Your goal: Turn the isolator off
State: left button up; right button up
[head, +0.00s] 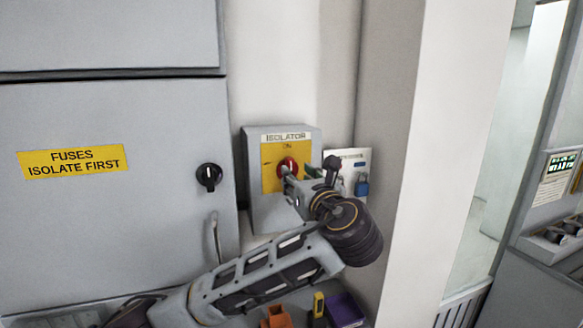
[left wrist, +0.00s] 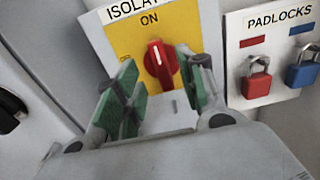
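The isolator (head: 270,212) is a grey box on the wall with a yellow plate and a red rotary knob (head: 287,166). In the left wrist view the red knob (left wrist: 160,64) has its white mark pointing up, toward the word ON. My left gripper (head: 287,174) is in front of the box. In the left wrist view its green-padded fingers (left wrist: 163,78) are spread apart, one on each side of the knob, with nothing between them gripped. I cannot tell whether the fingertips touch the knob. My right gripper is not in view.
A padlock board (left wrist: 272,22) with a red padlock (left wrist: 256,80) and a blue padlock (left wrist: 303,70) is right of the isolator. A grey fuse cabinet (head: 110,230) with a black knob (head: 209,177) stands left. Orange (head: 276,318) and purple (head: 345,310) containers sit below.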

pick_arm(q)
jog(key=shift+p+x, duration=0.65)
jog(key=shift+x, duration=2.1)
grip_shut()
